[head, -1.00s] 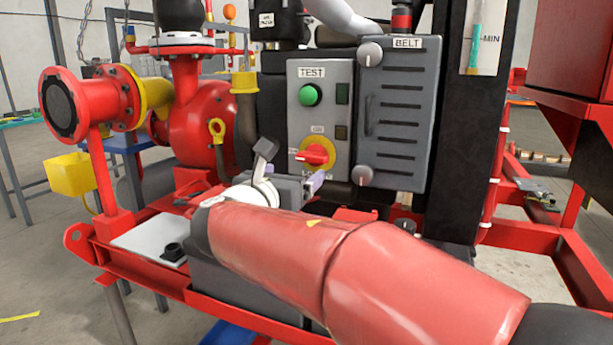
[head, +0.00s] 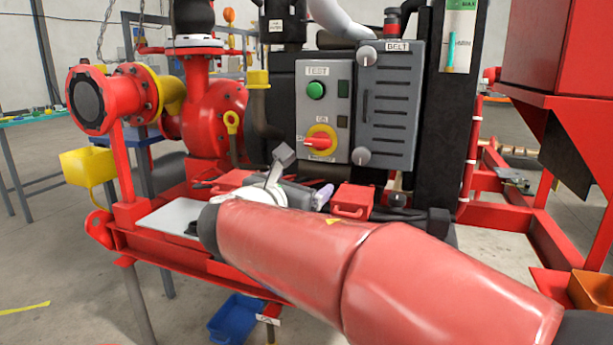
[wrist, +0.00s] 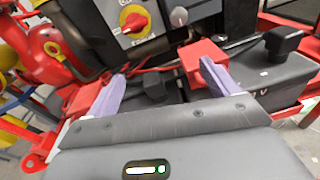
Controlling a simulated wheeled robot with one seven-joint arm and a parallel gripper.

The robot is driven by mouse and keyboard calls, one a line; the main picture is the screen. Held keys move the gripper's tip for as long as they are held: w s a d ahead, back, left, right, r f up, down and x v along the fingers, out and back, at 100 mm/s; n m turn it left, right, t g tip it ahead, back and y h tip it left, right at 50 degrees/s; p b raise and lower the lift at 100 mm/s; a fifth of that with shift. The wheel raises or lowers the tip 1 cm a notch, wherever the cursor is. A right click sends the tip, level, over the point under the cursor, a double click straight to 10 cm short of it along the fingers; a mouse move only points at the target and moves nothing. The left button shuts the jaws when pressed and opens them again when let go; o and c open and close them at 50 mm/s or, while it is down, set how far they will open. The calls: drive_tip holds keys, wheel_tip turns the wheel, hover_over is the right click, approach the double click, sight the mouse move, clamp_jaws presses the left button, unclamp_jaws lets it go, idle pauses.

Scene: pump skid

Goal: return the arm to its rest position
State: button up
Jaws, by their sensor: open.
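My red arm (head: 300,250) reaches from the lower right across the front of the skid in the head view. My gripper (wrist: 162,84) shows two purple fingers spread apart in the wrist view, with nothing between them. In the head view the gripper (head: 322,195) is partly hidden behind my wrist, and only a finger tip shows clearly. It is in front of and below the grey control panel (head: 342,100). The panel has a green TEST button (head: 315,90) and a red rotary knob on a yellow plate (head: 319,142), its handle lying roughly level.
A grey BELT cover (head: 392,105) with two round knobs adjoins the panel. A red box-like part (head: 352,200) sits close by the fingers. The red pump and flanged pipe (head: 105,100) stand left. A blue bin (head: 237,318) lies below. Open floor shows lower left.

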drive_tip(key=s+d+f+m+g+y, duration=0.1)
drive_tip(key=s+d+f+m+g, duration=0.35)
drive_tip(key=s+d+m, duration=0.35)
drive_tip(key=s+d+f+m+g, duration=0.3)
drive_tip(key=s+d+f+m, duration=0.25)
drive_tip(key=d, duration=0.35)
drive_tip(key=s+f+m+g+y, duration=0.2)
drive_tip(key=s+f+m+y, duration=0.3)
drive_tip(key=s+f+m, duration=0.6)
drive_tip(key=s+m, duration=0.2)
drive_tip(key=m, duration=0.3)
drive_tip(key=shift+s+y, duration=0.25)
drive_tip(key=shift+y, duration=0.15)
